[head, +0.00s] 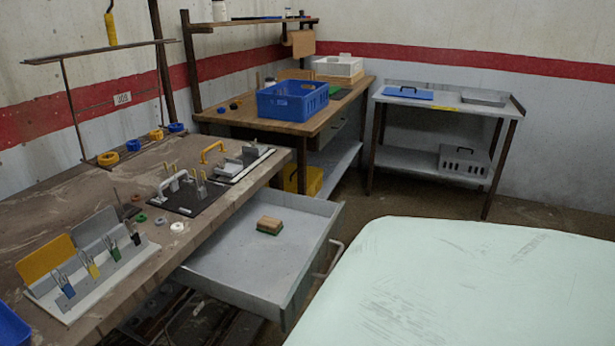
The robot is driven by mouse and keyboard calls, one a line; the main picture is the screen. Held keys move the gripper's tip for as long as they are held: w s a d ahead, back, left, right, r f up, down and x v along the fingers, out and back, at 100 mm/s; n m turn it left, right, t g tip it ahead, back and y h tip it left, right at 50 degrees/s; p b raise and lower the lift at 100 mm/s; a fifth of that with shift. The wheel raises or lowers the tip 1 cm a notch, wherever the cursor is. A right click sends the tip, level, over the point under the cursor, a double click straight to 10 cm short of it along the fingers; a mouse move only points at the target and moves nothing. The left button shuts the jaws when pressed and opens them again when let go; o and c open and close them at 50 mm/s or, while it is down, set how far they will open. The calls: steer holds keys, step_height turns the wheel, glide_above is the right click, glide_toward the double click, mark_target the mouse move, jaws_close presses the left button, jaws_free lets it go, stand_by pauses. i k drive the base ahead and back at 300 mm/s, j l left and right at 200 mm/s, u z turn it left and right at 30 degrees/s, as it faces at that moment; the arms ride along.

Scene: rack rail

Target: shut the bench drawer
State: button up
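The bench drawer (233,262) is a grey metal tray under the brown workbench (60,215), pulled far out to the right. Its front panel (312,262) carries a bar handle (329,262) on the outside. A small wooden block with a green underside (269,226) lies inside the drawer, near its far side. The rest of the drawer floor is bare. My gripper is not in view.
A pale, scuffed rounded surface (470,280) fills the lower right, close to the drawer front. Padlocks and a folding holder (85,255) lie on the bench. A second bench with a blue crate (292,100) and a metal side table (450,103) stand behind. Floor shows between them.

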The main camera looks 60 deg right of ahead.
mark_target(265, 275)
steer(key=z, duration=1.8)
steer(key=k+l+u, duration=0.1)
steer(key=k, duration=0.6)
